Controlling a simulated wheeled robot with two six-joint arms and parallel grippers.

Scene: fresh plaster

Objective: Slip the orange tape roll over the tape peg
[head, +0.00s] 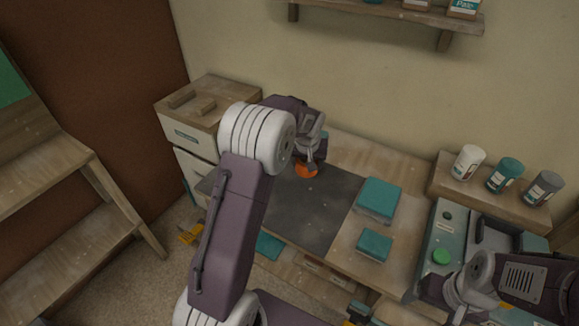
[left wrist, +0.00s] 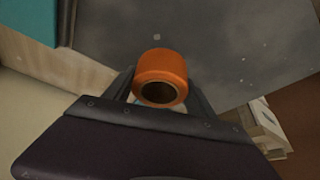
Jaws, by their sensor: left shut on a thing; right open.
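The orange tape roll (head: 306,171) is held over the dark mat (head: 312,212) on the workbench. My left gripper (head: 311,165) is shut on it; the arm hides part of the bench. In the left wrist view the roll (left wrist: 161,75) sits between the two dark fingers (left wrist: 160,90), its hole facing the camera. I cannot make out the tape peg in either view. My right gripper (head: 470,287) is open and empty at the lower right, near the teal machine with a green button (head: 441,257).
Two teal-topped boxes (head: 379,197) (head: 374,244) stand right of the mat. Several jars (head: 503,174) stand on a raised wooden block at right. A wooden cabinet (head: 208,103) is at the bench's left end, a wall shelf (head: 400,11) above. The mat's front part looks clear.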

